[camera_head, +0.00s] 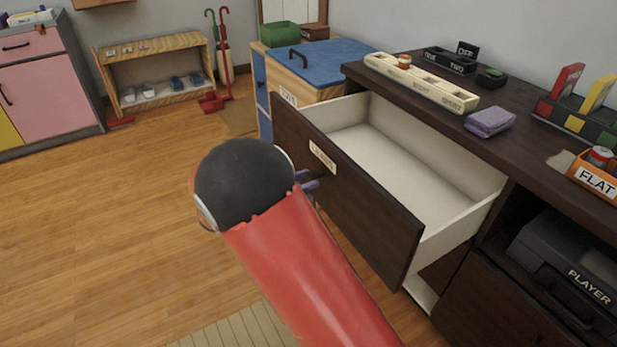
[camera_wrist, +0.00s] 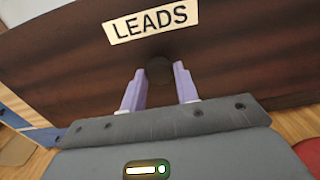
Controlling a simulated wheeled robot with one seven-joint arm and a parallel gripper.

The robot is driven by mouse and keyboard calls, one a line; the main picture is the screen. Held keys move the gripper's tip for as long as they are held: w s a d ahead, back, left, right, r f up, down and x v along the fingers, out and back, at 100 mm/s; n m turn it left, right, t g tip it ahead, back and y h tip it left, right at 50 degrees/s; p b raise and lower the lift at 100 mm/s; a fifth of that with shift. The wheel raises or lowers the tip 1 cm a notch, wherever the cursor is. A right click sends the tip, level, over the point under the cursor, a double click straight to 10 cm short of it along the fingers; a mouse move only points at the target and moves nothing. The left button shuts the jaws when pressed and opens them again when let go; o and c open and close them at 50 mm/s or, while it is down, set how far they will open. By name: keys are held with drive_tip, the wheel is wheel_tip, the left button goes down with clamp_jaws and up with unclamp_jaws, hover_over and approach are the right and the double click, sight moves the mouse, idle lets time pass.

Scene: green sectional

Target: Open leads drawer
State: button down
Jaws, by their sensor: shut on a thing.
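The leads drawer (camera_head: 352,190) has a dark wood front and is pulled well out of the dark cabinet. Its pale inside (camera_head: 400,170) looks empty where it shows. The LEADS label (camera_wrist: 151,21) reads clearly in the wrist view and shows as a small plate (camera_head: 322,157) in the head view. My gripper (camera_wrist: 160,82) has two lilac fingers on either side of a dark round knob (camera_wrist: 160,69) below the label. It is shut on this knob. In the head view my arm hides most of the gripper; a bit of lilac finger (camera_head: 308,181) shows against the drawer front.
The cabinet top (camera_head: 420,65) holds a cream tray (camera_head: 420,84), a purple cloth (camera_head: 490,121) and an orange FLAT box (camera_head: 596,177). A black player (camera_head: 567,262) sits in the open bay on the right. A blue-topped cabinet (camera_head: 318,66) stands behind the drawer. The wooden floor (camera_head: 90,230) is clear on the left.

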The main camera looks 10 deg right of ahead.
drive_tip(key=c, duration=1.1)
unclamp_jaws()
drive_tip(key=shift+o, duration=0.2)
drive_tip(key=v, duration=0.7)
drive_tip(key=shift+a, duration=0.4)
drive_tip(key=shift+s, duration=0.1)
